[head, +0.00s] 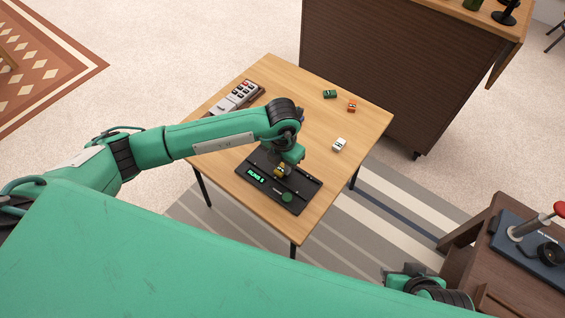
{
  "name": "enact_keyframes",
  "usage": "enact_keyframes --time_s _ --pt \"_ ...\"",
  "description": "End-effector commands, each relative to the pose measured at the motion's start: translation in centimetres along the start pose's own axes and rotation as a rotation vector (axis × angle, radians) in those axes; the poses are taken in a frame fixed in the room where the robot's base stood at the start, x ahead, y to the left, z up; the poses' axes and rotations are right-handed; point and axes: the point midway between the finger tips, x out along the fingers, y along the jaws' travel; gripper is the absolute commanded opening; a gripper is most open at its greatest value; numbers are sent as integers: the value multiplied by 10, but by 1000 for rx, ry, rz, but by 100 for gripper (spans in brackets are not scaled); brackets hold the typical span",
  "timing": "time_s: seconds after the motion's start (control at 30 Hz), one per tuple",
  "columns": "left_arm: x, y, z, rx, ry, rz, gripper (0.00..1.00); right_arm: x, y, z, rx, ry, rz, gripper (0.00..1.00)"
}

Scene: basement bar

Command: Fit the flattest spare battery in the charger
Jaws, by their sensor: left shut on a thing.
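A black charger (309,192) with a lit green display (257,175) and a round green part (288,197) lies on the near part of the wooden table. My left gripper (281,165) points down over the charger, shut on a small yellow battery (280,172). The arm partly hides this battery, and I cannot tell whether it touches the charger. A green battery (330,93), an orange battery (351,106) and a white battery (340,144) lie apart on the right part of the table. My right gripper (405,277) is low at the bottom right, its fingers unclear.
The wooden table (313,125) is clear between the loose batteries and the charger. A dark bar counter (400,75) stands behind. A brown side table (485,250) with tools is at right.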

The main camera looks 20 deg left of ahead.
Motion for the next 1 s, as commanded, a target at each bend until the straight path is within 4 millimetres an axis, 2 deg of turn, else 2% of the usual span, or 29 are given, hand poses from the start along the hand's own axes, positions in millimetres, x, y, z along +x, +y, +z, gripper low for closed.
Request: enact_keyframes --time_s 0.83,0.87,0.97,1.0 --pt "2 0 0 0 0 0 1 2 0 1 0 0 1 36" --pt "2 0 0 0 0 0 27 2 0 1 0 0 1 36" --pt "2 0 0 0 0 0 47 2 0 1 0 0 1 36" --pt "2 0 0 0 0 0 49 2 0 1 0 0 1 36"
